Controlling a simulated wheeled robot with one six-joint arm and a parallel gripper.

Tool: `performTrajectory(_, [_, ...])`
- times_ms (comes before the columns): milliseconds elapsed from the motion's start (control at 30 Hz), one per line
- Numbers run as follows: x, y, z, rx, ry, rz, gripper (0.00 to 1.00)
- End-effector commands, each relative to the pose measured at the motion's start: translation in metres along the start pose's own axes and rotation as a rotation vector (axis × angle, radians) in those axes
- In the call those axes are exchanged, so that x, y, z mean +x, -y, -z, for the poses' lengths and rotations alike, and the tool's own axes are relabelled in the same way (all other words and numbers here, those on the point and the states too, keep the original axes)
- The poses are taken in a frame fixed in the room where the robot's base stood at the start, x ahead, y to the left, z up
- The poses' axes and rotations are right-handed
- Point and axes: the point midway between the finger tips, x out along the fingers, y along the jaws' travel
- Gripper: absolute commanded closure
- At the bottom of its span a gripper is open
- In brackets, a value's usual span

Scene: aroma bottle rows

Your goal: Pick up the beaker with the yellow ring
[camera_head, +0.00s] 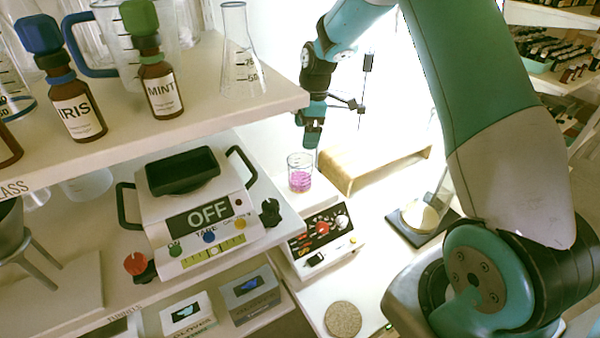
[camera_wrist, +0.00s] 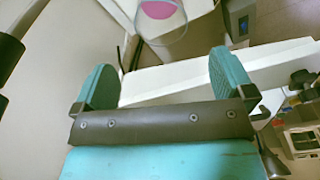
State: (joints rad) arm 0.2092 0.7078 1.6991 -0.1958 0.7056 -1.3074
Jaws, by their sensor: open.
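A small clear beaker (camera_head: 300,176) with pink liquid stands upright on the flat top of a white device. I cannot make out a yellow ring on it or on any other beaker. My gripper (camera_head: 313,138) is just above this beaker, with its teal fingers pointing down. In the wrist view, the beaker (camera_wrist: 160,14) shows at the top edge, partly cut off, beyond the gap between the two fingers (camera_wrist: 160,78). The fingers are spread wide with nothing between them, and I see no contact with the beaker.
A wooden stand (camera_head: 375,165) is right of the beaker. The upper shelf (camera_head: 225,110) at left bears a flask (camera_head: 242,60), the IRIS bottle (camera_head: 75,105) and the MINT bottle (camera_head: 159,85). A scale (camera_head: 195,205) reads OFF below.

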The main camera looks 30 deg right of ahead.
Motion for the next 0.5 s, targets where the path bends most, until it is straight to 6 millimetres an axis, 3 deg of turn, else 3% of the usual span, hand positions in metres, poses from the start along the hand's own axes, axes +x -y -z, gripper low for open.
performTrajectory(300, [0.062,0.001,0.000,0.002,0.001,0.004,0.00])
performTrajectory(500, [0.076,0.001,0.000,0.001,0.000,0.000,0.00])
